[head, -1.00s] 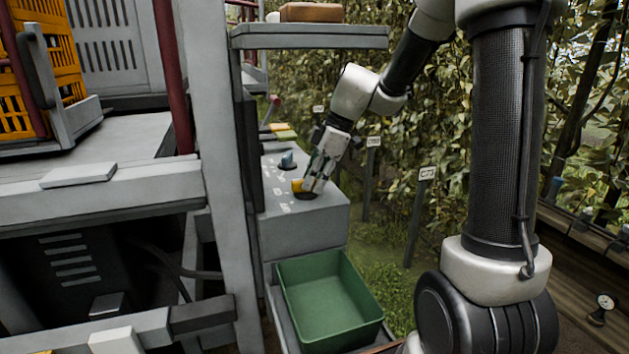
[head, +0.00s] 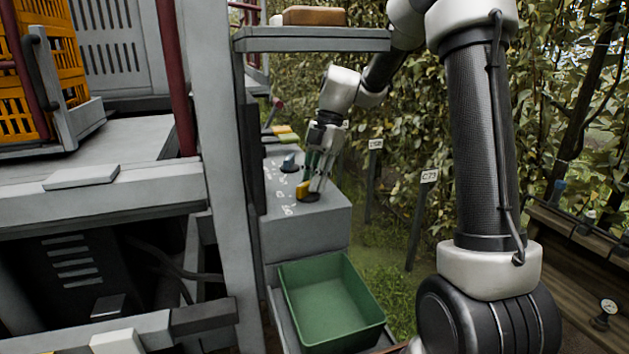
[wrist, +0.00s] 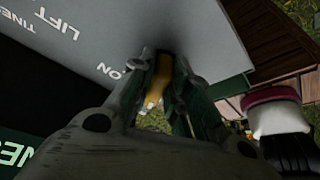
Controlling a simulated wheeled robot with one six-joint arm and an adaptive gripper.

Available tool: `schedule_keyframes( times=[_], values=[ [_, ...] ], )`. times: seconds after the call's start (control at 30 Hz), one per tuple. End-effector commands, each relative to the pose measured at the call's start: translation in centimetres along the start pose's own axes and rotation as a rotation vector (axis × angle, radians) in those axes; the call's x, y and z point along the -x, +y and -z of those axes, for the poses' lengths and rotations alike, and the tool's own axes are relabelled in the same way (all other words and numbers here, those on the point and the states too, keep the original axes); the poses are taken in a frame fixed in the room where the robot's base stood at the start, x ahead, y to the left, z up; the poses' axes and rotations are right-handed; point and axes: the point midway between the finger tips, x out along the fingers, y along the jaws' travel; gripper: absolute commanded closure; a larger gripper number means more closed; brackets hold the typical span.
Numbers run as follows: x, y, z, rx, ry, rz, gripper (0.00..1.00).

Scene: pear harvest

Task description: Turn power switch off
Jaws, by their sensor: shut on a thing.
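The power switch is a yellow knob (head: 302,189) on a dark round base, on top of the grey control box (head: 310,225) in the head view. My gripper (head: 312,192) reaches down onto it and is shut on it. In the wrist view the yellow knob (wrist: 160,78) shows between the two fingers of my gripper (wrist: 165,75). The letters "ON" are printed on the panel close by. The fingers hide part of the knob and its base, and I cannot read its setting.
A blue knob (head: 289,163) stands behind on the same panel. A grey shelf (head: 312,40) with a brown box (head: 314,15) overhangs the panel. An empty green bin (head: 332,300) sits below the control box. Leafy plants grow behind at the right.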

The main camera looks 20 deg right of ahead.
Motion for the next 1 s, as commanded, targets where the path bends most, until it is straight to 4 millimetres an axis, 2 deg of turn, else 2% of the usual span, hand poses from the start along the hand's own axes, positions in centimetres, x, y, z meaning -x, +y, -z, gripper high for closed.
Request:
schedule_keyframes(
  times=[0.57,0.6,0.7,1.0],
  values=[
    [0.04,0.08,-0.02,0.03,-0.002,0.011,1.0],
    [0.04,0.08,-0.02,0.03,-0.002,0.011,0.75],
    [0.03,0.08,-0.02,0.029,-0.001,0.011,0.61],
    [0.14,0.08,-0.01,0.028,-0.001,0.011,0.61]
  ],
)
